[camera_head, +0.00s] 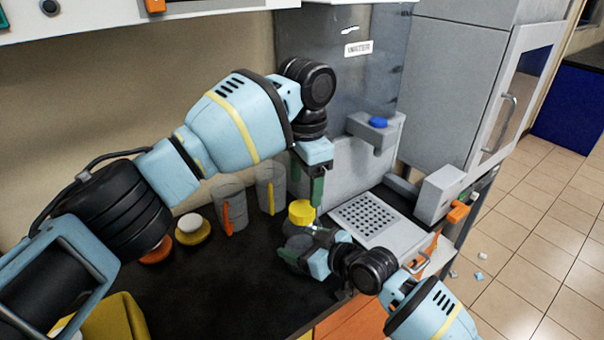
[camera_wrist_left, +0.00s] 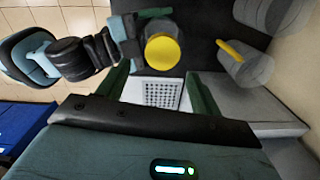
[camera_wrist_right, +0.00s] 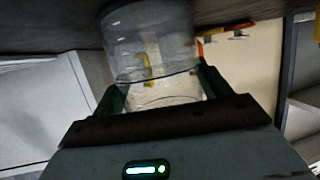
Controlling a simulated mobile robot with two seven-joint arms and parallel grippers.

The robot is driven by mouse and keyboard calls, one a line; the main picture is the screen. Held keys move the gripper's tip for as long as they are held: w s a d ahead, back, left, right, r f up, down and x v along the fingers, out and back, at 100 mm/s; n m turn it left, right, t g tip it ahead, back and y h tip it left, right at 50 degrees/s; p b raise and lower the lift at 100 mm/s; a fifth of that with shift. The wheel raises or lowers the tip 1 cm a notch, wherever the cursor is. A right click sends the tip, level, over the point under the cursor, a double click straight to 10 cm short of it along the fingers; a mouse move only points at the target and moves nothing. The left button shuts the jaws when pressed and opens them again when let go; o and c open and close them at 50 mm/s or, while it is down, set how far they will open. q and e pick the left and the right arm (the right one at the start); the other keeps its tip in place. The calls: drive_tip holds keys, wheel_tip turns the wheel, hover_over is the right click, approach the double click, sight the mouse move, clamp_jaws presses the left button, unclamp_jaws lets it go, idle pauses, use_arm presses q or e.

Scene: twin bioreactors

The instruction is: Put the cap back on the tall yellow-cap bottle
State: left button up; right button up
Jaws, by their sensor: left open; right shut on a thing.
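The yellow cap (camera_head: 301,212) sits at the top of the clear bottle (camera_head: 298,242) and looks level; I cannot tell whether it is fully seated. My right gripper (camera_head: 304,256) is shut on the bottle's side, and the right wrist view shows the clear bottle (camera_wrist_right: 155,50) between its fingers. My left gripper (camera_head: 307,197) points down, open, with its fingertips just above or beside the cap. In the left wrist view the yellow cap (camera_wrist_left: 162,52) shows just beyond and between the open fingers, apparently not gripped.
Two grey clear vessels, one with an orange strip (camera_head: 228,212) and one with a yellow strip (camera_head: 271,186), stand behind left. A perforated plate (camera_head: 366,218) and a blue-topped station (camera_head: 379,123) are at right.

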sight(302, 207)
use_arm(q)
drive_tip(key=n, duration=0.2)
drive_tip(key=r+n, duration=0.1)
drive_tip(key=n, duration=0.3)
drive_tip(key=shift+a+r+n, duration=0.3)
drive_tip(key=shift+a+r, duration=0.05)
drive_tip(key=shift+f, duration=4)
drive_tip(key=shift+c, duration=0.2)
drive_tip(key=c, duration=0.9)
drive_tip(key=o, duration=1.1)
wheel_tip(302, 207, up, 12)
